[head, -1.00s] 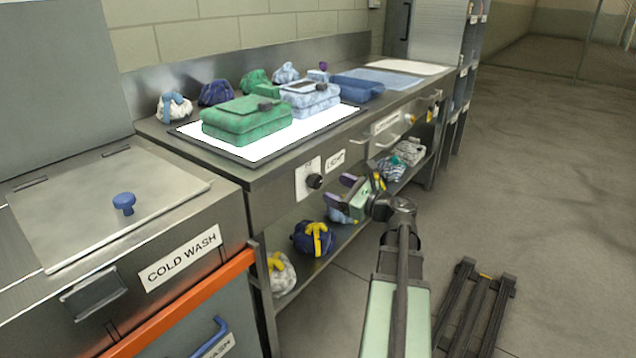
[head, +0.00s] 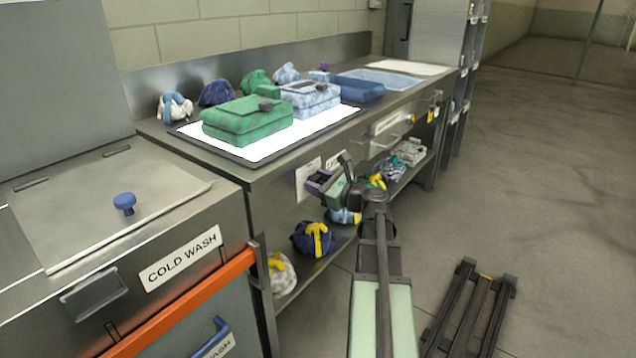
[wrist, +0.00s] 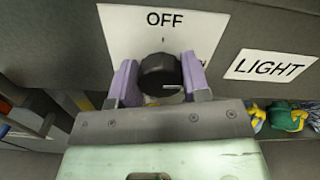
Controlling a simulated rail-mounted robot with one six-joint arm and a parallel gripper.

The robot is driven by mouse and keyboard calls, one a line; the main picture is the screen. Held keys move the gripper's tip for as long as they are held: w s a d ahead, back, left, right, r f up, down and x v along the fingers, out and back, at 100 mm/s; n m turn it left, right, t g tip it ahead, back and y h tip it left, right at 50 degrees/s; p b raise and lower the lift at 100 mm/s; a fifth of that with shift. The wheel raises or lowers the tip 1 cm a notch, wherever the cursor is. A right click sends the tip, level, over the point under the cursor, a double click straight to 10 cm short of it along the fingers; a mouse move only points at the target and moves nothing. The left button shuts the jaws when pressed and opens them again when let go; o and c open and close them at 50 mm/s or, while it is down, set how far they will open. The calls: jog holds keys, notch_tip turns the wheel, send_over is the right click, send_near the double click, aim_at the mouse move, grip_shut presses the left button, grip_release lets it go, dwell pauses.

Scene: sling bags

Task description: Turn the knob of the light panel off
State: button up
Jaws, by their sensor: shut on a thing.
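The light panel (head: 262,143) glows bright white on the counter, with a green bag and a pale blue bag on it. The black knob (wrist: 160,73) sits on a white plate (wrist: 130,22) marked OFF at its top, on the counter's front face. A light line on the knob's face points to the right in the wrist view. My gripper (wrist: 160,80) has its purple fingers on both sides of the knob, shut on it. In the head view my gripper (head: 318,182) is at the plate and hides the knob.
A LIGHT label (wrist: 270,66) is right of the plate. Below, a shelf holds several bundled bags, such as a dark blue one (head: 312,239). A drawer handle (head: 388,142) juts out further right. The floor at right is open except for a dark rack (head: 468,310).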

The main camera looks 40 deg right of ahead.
jog(key=shift+n, duration=0.3)
jog(key=n, duration=0.3)
jog(key=shift+a+n, duration=0.1)
jog(key=shift+n, duration=0.3)
jog(key=n, duration=0.4)
jog(key=shift+f, duration=0.1)
jog(key=n, duration=0.5)
jog(key=shift+f+n, duration=0.1)
jog(key=shift+n, duration=2.2)
jog(key=o, duration=0.9)
jog(key=shift+o, duration=0.2)
